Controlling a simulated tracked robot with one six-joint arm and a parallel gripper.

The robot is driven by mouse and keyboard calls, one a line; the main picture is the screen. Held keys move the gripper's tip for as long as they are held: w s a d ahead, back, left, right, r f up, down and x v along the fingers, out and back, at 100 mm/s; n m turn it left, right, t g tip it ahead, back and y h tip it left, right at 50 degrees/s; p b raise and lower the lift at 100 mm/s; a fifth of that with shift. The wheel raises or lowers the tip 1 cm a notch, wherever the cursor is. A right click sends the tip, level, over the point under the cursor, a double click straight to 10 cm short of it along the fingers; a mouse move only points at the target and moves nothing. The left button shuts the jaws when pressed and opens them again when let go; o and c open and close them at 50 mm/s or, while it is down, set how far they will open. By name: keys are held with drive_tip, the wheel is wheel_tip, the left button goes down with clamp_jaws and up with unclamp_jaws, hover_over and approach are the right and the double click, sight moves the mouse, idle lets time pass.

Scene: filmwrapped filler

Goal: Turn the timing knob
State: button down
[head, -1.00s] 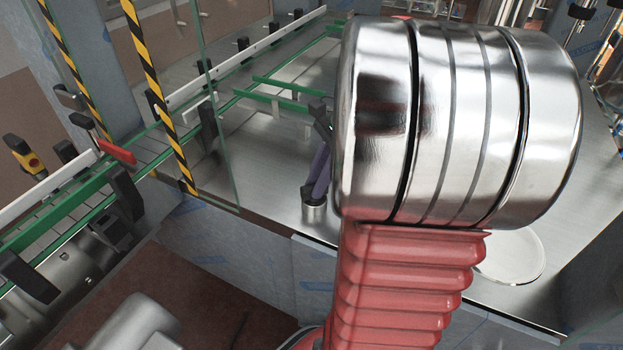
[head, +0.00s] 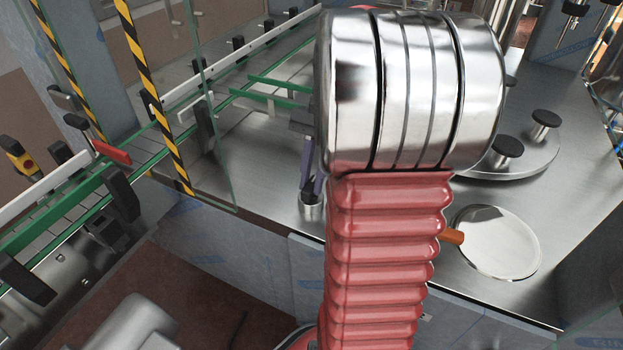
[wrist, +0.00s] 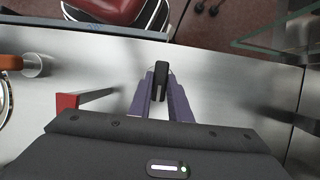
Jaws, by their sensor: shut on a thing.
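The timing knob (wrist: 158,68) has a narrow black grip and shows at the upper middle of the wrist view. My gripper (wrist: 160,84), with two purple fingers, is shut on that black grip, one finger on each side. In the head view my gripper (head: 311,186) points down at the knob (head: 311,201), which stands on a small steel base on the metal deck. My arm hides part of the fingers there, and any turn marking on the knob cannot be made out.
A round steel plate (head: 497,243) and a disc with black knobs (head: 509,147) are on the deck to the right. A red bar (wrist: 83,98) stands left of my fingers.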

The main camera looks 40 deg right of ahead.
drive_tip(key=shift+s+f, duration=0.1)
drive_tip(key=shift+s, duration=0.05)
drive_tip(key=c, duration=1.6)
unclamp_jaws()
drive_tip(key=shift+c, duration=0.2)
drive_tip(key=v, duration=1.4)
drive_tip(key=shift+a, duration=0.1)
